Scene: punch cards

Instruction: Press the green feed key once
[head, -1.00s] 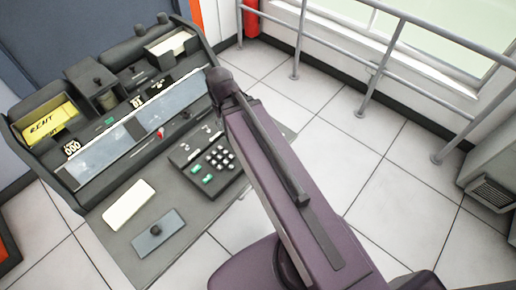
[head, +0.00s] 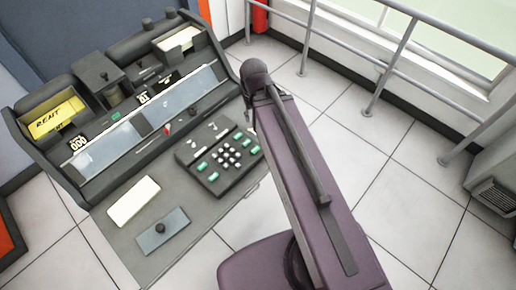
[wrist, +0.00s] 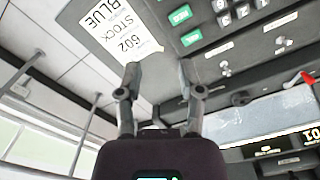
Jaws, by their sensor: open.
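In the wrist view, two green keys (wrist: 180,15) (wrist: 191,39) show at the top, one above the other. Their lettering is too small to read surely, so I cannot tell which is the feed key. My gripper (wrist: 160,82) is open and empty in the wrist view, its fingertips left of and below the green keys in the picture. No contact with a key shows.
The console has a long clear cover (head: 150,120), a red lever (head: 167,129) and a yellow RENT card (head: 52,117). A grey railing (head: 376,85) stands at the right.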

